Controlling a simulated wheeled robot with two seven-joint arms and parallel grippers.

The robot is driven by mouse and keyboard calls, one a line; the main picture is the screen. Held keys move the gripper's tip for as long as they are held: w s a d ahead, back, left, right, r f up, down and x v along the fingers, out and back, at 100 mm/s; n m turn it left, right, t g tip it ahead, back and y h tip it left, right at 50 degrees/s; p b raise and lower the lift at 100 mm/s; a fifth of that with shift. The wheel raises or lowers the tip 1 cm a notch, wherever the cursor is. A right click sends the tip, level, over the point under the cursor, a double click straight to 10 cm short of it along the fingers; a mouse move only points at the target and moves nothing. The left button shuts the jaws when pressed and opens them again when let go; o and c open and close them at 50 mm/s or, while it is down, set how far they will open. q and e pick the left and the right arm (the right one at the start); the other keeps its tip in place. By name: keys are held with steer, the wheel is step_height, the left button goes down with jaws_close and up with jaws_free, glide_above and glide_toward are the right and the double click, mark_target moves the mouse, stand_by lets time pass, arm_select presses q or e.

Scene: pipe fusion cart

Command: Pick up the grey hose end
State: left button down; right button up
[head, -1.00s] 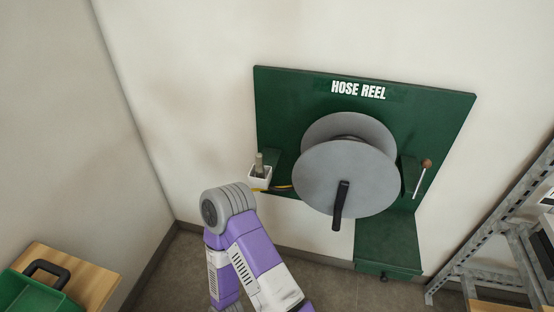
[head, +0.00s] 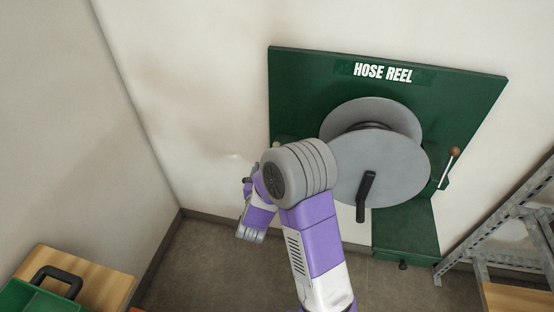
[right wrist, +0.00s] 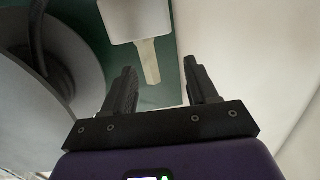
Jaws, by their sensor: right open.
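The grey hose end (right wrist: 151,62) shows in the right wrist view as a pale, beige-grey stub sticking out of a white square cup (right wrist: 135,20). My right gripper (right wrist: 160,68) is open, with its two black fingers spread. The stub appears between the fingertips, nearer the left one, with gaps on both sides. How far beyond the fingertips it lies is hard to tell. In the head view my right arm hides the hose end and cup. My left gripper is in neither view.
The grey hose reel (head: 385,170) with a black crank handle (head: 366,195) is on a green board (head: 300,80) on the wall. A lever (head: 449,167) is at the right. A metal shelf (head: 500,222) stands right, a green bin (head: 40,297) lower left.

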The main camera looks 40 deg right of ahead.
steer(key=shift+m+h, duration=0.4)
steer(key=shift+h, duration=0.4)
steer(key=w+d+r, duration=0.1)
steer(key=d, duration=0.1)
steer(key=w+d+r, duration=0.1)
steer(key=d, duration=0.1)
steer(key=w+d, duration=0.2)
steer(key=d, duration=0.1)
steer(key=shift+d+r+b, duration=0.1)
steer(key=shift+r+b, duration=0.25)
steer(key=shift+r, duration=0.05)
steer(key=shift+c, duration=0.5)
jaws_close()
